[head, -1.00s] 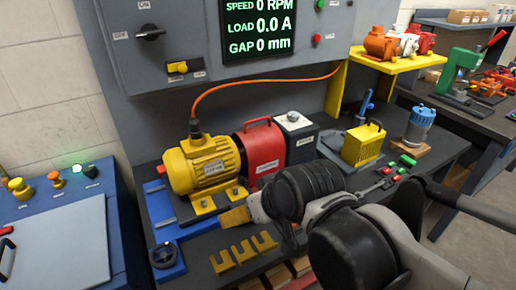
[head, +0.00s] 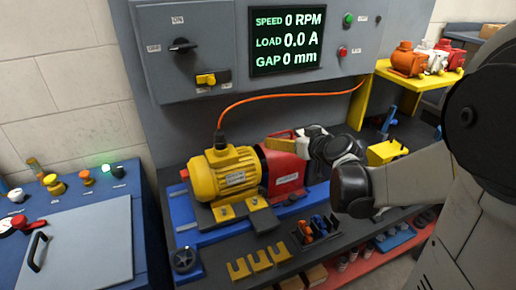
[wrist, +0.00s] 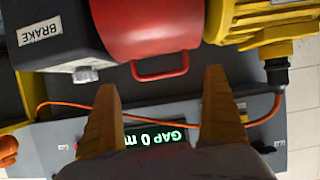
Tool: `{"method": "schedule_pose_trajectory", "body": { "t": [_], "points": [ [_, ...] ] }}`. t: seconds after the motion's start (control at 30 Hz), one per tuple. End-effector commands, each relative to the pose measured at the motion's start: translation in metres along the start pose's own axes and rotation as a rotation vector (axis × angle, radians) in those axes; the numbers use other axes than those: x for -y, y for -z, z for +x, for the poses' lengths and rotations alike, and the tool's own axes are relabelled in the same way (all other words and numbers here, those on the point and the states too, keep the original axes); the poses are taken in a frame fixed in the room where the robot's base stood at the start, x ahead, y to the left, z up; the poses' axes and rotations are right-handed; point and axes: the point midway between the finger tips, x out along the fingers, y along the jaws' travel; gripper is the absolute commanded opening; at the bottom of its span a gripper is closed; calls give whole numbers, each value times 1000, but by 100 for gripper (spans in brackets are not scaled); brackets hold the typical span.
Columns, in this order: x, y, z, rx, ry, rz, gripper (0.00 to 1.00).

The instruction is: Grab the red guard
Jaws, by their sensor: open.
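The red guard (head: 284,174) is a rounded red cover with a handle on top, standing just right of the yellow motor (head: 224,174) on the bench. In the wrist view the red guard (wrist: 148,28) is upside down, with its thin red handle (wrist: 160,76) toward my fingers. My gripper (wrist: 160,80) is open, its two yellow fingers on either side of the handle's line. The fingertips reach about the handle's level in the picture; I cannot tell the depth between them. In the head view my gripper (head: 287,134) is at the guard's top, partly hiding the handle.
The brake block (wrist: 58,35) stands beside the guard. An orange cable (head: 290,94) runs behind. The control panel (head: 215,50) rises at the back. Yellow forked shims (head: 262,261) and a black tool bin (head: 318,233) lie in front. A yellow shelf (head: 420,80) is at right.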

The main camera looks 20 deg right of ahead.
Motion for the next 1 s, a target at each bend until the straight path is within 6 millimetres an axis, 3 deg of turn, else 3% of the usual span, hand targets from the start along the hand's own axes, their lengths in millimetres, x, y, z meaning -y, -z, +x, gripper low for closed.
{"method": "schedule_pose_trajectory", "body": {
  "t": [0.23,0.5,0.73,0.9,1.0],
  "points": [
    [1,-2,19,0,1,-1,100],
    [1,-2,58,0,1,-1,100],
    [1,0,60,0,0,0,100],
    [1,0,60,1,0,0,48],
    [1,1,60,-1,0,0,43]
  ]
}}
